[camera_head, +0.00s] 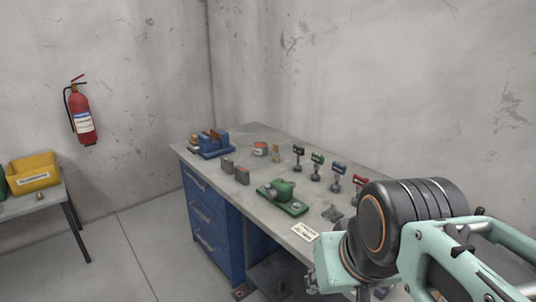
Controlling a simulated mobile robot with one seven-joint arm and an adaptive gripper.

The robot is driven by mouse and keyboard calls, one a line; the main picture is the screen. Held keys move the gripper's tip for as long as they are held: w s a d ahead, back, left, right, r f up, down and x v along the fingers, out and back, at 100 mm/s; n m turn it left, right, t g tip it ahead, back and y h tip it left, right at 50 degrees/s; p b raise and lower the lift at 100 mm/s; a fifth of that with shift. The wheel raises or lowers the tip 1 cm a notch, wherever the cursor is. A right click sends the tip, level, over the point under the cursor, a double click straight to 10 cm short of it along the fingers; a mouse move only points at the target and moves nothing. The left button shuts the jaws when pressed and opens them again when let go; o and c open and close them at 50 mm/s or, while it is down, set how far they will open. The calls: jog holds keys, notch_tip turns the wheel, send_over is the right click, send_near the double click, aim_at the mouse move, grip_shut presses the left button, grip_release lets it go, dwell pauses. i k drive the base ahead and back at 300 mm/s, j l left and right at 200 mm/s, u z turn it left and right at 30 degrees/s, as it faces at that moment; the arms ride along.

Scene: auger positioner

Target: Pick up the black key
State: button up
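The black key (298,154) appears to be the dark-topped piece standing upright at the left end of a slanting row on the grey workbench (262,226). It has a flat head on a thin stem with a wider foot. My teal and black arm fills the lower right, well apart from the black key. I cannot make out any gripper fingers, so nothing shows of what they hold.
A green device (283,197), a dark piece (332,214) and a white card (304,232) lie nearer the front edge. Grey blocks (234,172), an orange-topped round item (260,149) and a blue holder (214,146) stand farther left. A wall rises behind.

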aim_at(297, 149)
jog(key=i+j+z, duration=0.2)
jog(key=i+j, duration=0.35)
jog(key=i, duration=0.25)
jog(key=i+j+z, duration=0.2)
jog(key=i+j, duration=0.5)
jog(key=i, duration=0.1)
